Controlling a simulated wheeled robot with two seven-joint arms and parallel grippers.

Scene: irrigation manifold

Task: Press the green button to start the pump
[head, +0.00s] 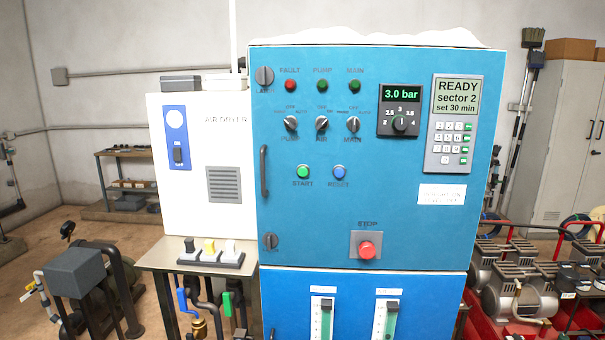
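The green button (303,172) is a small round push button on the blue control cabinet (420,230), with the label START under it. A blue button (339,172) labelled RESET is just to its right. The panel display (457,97) reads READY, sector 2, set 30 min. A pressure readout (402,94) shows 3.0 bar. The PUMP indicator lamp (322,86) is dark green. Neither of my grippers shows in the head view.
A red STOP button (367,250) sits low on the cabinet door. A vertical handle (264,171) sticks out at the door's left edge. A white air dryer box (210,200) stands to the left, with a small table (160,262) before it. Red-framed compressors (520,290) stand at right.

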